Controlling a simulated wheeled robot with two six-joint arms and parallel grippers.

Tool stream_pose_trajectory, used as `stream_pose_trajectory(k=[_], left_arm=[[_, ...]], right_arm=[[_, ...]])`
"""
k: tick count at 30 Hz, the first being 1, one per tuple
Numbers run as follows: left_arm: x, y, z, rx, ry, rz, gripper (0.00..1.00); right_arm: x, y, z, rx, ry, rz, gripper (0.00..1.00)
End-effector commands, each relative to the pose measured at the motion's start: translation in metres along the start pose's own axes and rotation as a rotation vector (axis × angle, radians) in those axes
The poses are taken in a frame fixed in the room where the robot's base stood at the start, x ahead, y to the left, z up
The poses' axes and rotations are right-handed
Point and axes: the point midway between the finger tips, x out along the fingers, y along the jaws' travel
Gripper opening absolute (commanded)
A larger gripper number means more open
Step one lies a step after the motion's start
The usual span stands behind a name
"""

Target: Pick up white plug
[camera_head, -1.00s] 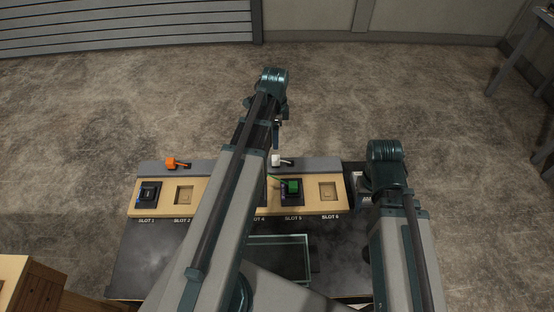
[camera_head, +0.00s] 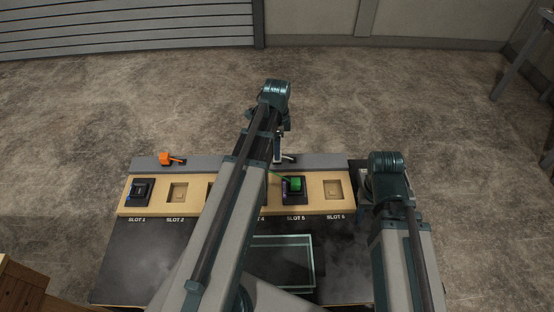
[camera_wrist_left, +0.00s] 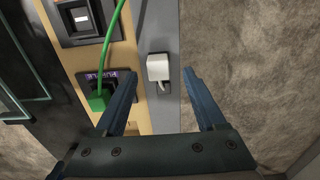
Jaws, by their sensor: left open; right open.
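The white plug (camera_wrist_left: 158,68) sits on the grey strip behind the slots, its pale cable going into a dark recess. In the head view it is mostly hidden behind my left gripper (camera_head: 279,150), with its dark cable end showing to the right. In the left wrist view, my left gripper (camera_wrist_left: 160,76) is open, one finger on each side of the line to the plug. The plug appears just beyond the fingertips, and I see no contact. My right arm is at the right of the console; its gripper fingers are hidden.
A green plug (camera_head: 293,182) with a green cable sits in slot 5, close to one left finger in the wrist view. An orange plug (camera_head: 166,158) lies on the strip at left. Slot 1 holds a dark module (camera_head: 139,190). Slots 2 and 6 (camera_head: 334,190) look empty.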

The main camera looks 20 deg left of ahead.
Motion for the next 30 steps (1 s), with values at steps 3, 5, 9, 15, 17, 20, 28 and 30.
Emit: stream_pose_trajectory(k=[3, 5, 9, 15, 17, 20, 28, 30], left_arm=[[0.012, 0.001, -0.001, 0.000, 0.000, 0.000, 0.72], [0.019, 0.001, -0.002, 0.000, 0.000, 0.000, 0.72], [0.038, 0.003, -0.004, 0.000, 0.000, 0.000, 0.72], [0.052, 0.002, -0.004, 0.000, 0.000, 0.000, 0.72], [0.051, 0.002, -0.004, 0.000, 0.000, 0.000, 0.72], [0.050, 0.002, -0.004, 0.000, 0.000, 0.000, 0.72], [0.050, 0.002, -0.004, 0.000, 0.000, 0.000, 0.36], [0.050, 0.002, -0.004, 0.000, 0.000, 0.000, 0.24]], right_arm=[[0.012, -0.001, -0.001, 0.000, 0.000, 0.000, 0.50], [0.019, -0.002, -0.001, 0.000, 0.000, 0.000, 0.50], [0.038, -0.004, -0.002, 0.000, 0.000, 0.000, 0.50], [0.052, -0.005, -0.003, 0.000, 0.000, 0.000, 0.50], [0.051, -0.005, -0.003, 0.000, 0.000, 0.000, 0.50], [0.050, -0.005, -0.003, 0.000, 0.000, 0.000, 0.50], [0.049, -0.005, -0.003, 0.000, 0.000, 0.000, 0.50], [0.050, -0.005, -0.003, 0.000, 0.000, 0.000, 0.50]])
